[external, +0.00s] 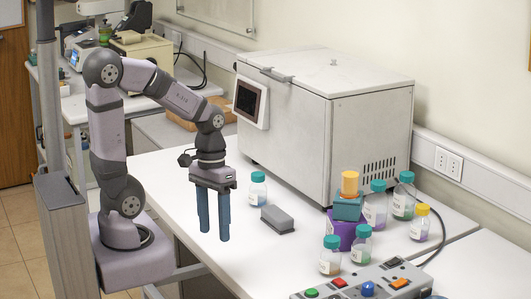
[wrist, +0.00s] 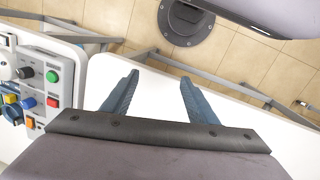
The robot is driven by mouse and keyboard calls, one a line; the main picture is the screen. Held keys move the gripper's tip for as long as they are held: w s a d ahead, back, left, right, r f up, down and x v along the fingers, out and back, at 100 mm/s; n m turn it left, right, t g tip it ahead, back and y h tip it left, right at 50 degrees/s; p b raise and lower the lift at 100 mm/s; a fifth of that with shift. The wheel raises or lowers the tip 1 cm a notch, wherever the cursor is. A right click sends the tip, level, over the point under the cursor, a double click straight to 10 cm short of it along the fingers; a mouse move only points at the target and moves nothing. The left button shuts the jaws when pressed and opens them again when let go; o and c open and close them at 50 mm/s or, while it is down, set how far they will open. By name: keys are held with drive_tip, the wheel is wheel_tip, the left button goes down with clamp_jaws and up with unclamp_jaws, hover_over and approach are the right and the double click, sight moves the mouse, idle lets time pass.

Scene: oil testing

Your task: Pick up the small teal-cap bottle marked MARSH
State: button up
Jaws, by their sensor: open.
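Several teal-cap bottles stand on the white table in the external view; their labels are too small to read, so I cannot tell which is marked MARSH. One small bottle (external: 258,192) stands alone near the white machine, right of my gripper. Two small ones, a left bottle (external: 330,260) and a right bottle (external: 361,248), stand behind the control box. Two larger ones, a purple-filled bottle (external: 375,212) and a green-filled bottle (external: 403,203), stand farther right. My gripper (external: 214,234) points down, open and empty, at the table's left side. Its blue fingers (wrist: 159,78) show apart in the wrist view, with no bottle there.
A grey block (external: 277,219) lies beside the lone bottle. A purple holder (external: 341,232) carries a teal piece and an orange cylinder (external: 349,184). A yellow-cap bottle (external: 419,225) stands right. The control box (external: 335,292) is in front; the white machine (external: 305,140) is behind.

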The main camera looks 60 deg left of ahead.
drive_tip(key=w+r+n+t+h+b, duration=0.15)
drive_tip(key=w+n+t+h, duration=0.65)
drive_tip(key=w+n, duration=0.85)
drive_tip(key=n+t+y+b, duration=0.2)
drive_tip(key=n+t+y, duration=0.75)
drive_tip(key=n, duration=0.75)
hover_over(252, 178)
drive_tip(key=s, duration=0.1)
drive_tip(key=f+t+h, duration=0.1)
drive_tip(key=h, duration=0.1)
drive_tip(key=shift+m+y, duration=0.25)
wheel_tip(252, 178, down, 6)
drive_tip(key=shift+s+a+r, duration=0.1)
drive_tip(key=shift+r, duration=0.05)
drive_tip(key=shift+w+p, duration=0.45)
drive_tip(key=shift+w, duration=0.7)
drive_tip(key=shift+w+r+p, duration=0.15)
drive_tip(key=shift+w+p, duration=0.35)
drive_tip(key=shift+w+d+f+p, duration=0.15)
drive_tip(key=shift+w+p, duration=0.35)
drive_tip(key=shift+w, duration=0.55)
drive_tip(key=shift+w+d+f+p, duration=0.1)
drive_tip(key=shift+w+p, duration=0.4)
drive_tip(key=shift+w, duration=0.5)
